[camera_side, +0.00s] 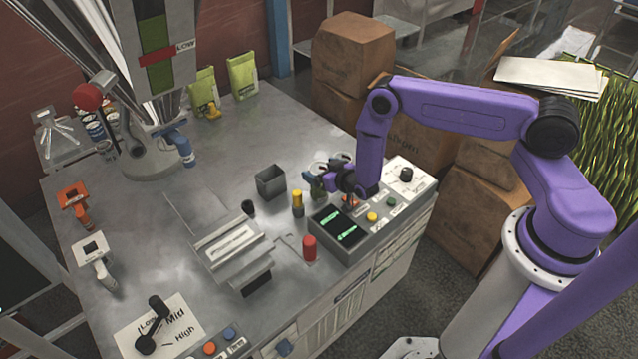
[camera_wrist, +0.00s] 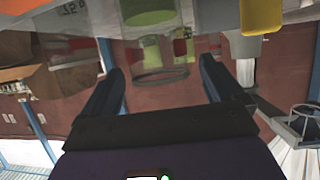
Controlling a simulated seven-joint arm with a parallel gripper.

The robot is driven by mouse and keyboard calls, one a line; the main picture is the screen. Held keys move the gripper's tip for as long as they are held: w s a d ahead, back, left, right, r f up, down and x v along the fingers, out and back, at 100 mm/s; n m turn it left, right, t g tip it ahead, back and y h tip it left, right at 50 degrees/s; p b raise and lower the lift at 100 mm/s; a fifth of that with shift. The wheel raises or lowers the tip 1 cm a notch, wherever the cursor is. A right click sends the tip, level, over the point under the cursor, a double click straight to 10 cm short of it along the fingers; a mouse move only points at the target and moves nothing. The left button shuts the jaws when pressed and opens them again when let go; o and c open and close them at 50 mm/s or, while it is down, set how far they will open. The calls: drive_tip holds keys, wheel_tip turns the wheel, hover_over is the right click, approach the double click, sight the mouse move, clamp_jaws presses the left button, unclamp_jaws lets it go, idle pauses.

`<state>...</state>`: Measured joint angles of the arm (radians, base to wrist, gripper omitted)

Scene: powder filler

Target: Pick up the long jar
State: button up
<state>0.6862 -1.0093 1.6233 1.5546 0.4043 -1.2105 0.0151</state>
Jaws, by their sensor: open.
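My gripper (camera_side: 330,183) points left and down beside two small clear jars at the back edge of the control box. The nearer glass jar (camera_side: 317,168) holds something green; my gripper partly covers both jars, and I cannot tell from this view which is the long one. In the wrist view, my gripper (camera_wrist: 163,80) has its two dark fingers spread wide. A clear jar (camera_wrist: 160,75) with green inside shows beyond and between the fingertips, upside down in the picture. Nothing is held, and I cannot tell whether a finger touches the jar.
A yellow-topped bottle (camera_side: 298,203) stands just left of the jars, and a grey square bin (camera_side: 270,182) beyond it. A control box (camera_side: 350,232) with buttons and a red cylinder (camera_side: 309,248) are close in front. Cardboard boxes (camera_side: 352,55) stand behind. The left tabletop has bare room.

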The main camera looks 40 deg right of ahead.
drive_tip(key=c, duration=1.6)
drive_tip(key=shift+o, duration=0.2)
